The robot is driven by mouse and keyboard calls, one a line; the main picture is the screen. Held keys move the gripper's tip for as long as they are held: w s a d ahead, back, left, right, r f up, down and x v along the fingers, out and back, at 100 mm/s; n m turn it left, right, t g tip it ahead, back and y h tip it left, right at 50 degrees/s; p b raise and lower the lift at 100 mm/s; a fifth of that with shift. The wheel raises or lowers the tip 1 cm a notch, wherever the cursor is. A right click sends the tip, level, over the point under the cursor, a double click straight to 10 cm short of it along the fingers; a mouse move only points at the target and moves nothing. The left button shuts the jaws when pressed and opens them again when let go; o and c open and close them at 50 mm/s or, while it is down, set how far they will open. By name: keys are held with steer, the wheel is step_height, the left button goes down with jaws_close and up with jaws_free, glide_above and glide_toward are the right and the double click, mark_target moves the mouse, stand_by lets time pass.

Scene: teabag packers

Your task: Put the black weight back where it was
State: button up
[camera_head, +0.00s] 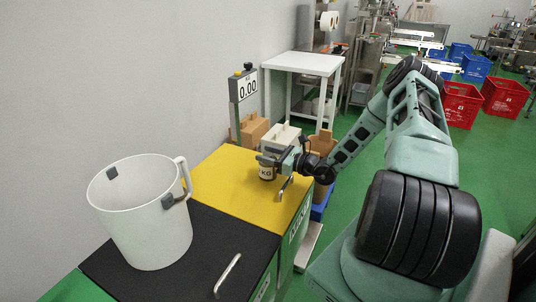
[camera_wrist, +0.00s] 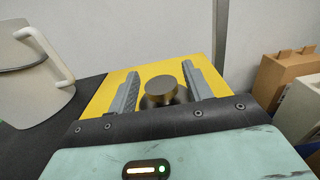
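The weight (camera_head: 267,172) stands on the yellow worktop (camera_head: 228,185), with a pale band lettered "KG" around its side. In the wrist view the weight (camera_wrist: 161,88) shows a brownish metallic round knob above a darker body. My gripper (camera_head: 273,158) is at the weight from the right, its fingers at the height of the weight's upper part. In the wrist view my gripper (camera_wrist: 160,72) is open, one finger on each side of the weight with a gap at both sides. The weight's lower part is hidden in the wrist view.
A white pail (camera_head: 150,225) stands on the black worktop (camera_head: 225,245) at the left. A scale display (camera_head: 247,88) reads 0.00 behind the yellow top. Cardboard boxes (camera_head: 252,130) and a white table (camera_head: 303,63) stand behind. The yellow top left of the weight is clear.

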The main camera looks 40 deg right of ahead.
steer(key=shift+r, duration=0.2)
steer(key=shift+s+d+f, duration=0.1)
steer(key=shift+s+d, duration=0.05)
steer(key=shift+s, duration=0.15)
steer(key=b+v, duration=0.2)
steer(key=v, duration=0.9)
steer(key=shift+s, duration=0.1)
steer(key=a+r+n+g+y, duration=0.4)
steer(key=a+n+g, duration=0.35)
steer(key=a, duration=0.65)
steer(key=a+r+n+g+y, duration=0.3)
steer(key=a+n+g, duration=0.5)
steer(key=a, duration=0.5)
steer(key=s+a+r+n+h, duration=0.4)
steer(key=s+a+n+h, duration=0.2)
steer(key=s+a+n, duration=0.2)
steer(key=s+a+r+n+g+h, duration=0.1)
steer(key=s+a+r+n+h, duration=0.3)
steer(key=s+a+n, duration=0.5)
steer(key=s+n+h, duration=0.2)
steer(key=s+n, duration=0.1)
steer(key=n, duration=0.4)
